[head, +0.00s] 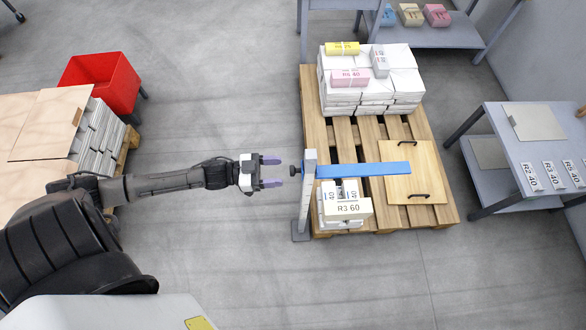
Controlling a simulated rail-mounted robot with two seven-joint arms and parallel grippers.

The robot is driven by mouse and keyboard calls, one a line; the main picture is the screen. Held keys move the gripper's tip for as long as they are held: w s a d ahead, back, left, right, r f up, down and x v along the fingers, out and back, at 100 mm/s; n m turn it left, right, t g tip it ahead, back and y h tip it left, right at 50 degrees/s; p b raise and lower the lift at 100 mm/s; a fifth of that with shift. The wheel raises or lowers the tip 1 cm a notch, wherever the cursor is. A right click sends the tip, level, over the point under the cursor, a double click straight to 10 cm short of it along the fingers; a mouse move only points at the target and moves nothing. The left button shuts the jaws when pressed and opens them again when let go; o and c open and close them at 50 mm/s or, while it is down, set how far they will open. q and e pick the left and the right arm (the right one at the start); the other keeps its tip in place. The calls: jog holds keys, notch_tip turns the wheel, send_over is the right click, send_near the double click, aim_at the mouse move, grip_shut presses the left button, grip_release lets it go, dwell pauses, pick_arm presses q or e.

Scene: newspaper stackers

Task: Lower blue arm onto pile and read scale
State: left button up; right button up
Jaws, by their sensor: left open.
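The blue arm (362,170) sticks out to the right from a pale upright post (307,185) with scale marks. A dark round knob (293,170) sits on the post's left side. My left gripper (271,172) is open and empty, just left of the knob, with its purple fingertips pointing at it and a small gap between. The scale figures are too small to read. My right gripper is not in view.
The wooden pallet (432,150) also bears a taller white stack (393,84) and a wooden board with handles (413,186). A grey table (505,118) with labels stands right, a shelf at the back. A red bin (103,80) is left. Floor between is clear.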

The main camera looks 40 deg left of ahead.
aim_at(293, 170)
pick_arm(q)
jog(key=shift+x, duration=2.65)
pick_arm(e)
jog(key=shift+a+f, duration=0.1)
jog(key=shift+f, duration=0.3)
